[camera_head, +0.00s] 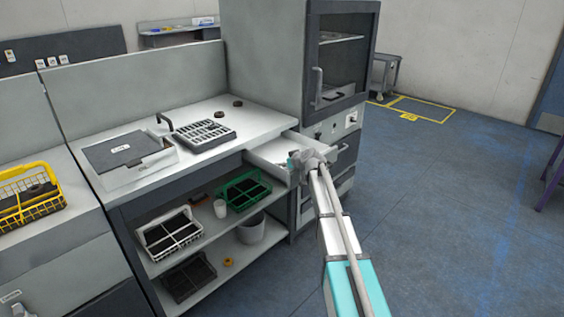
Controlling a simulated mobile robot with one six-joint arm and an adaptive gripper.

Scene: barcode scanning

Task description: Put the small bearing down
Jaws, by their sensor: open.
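My gripper (299,161) is at the pulled-out drawer (265,157) at the right end of the workbench. It is small in the picture and partly covered by my own arm. It is open. I see no bearing between its fingers, and part of the drawer's inside is hidden behind my gripper. Two small dark round pieces, one at the back (237,103) and one nearer (219,114), lie on the white worktop (200,107). They may be bearings, but they are too small to tell.
A grey slotted tray (208,134) and a lidded box (127,158) stand on the worktop. Green (243,203), white (146,236) and black (186,290) crates are on the shelves below. A tall cabinet (262,70) stands behind the drawer.

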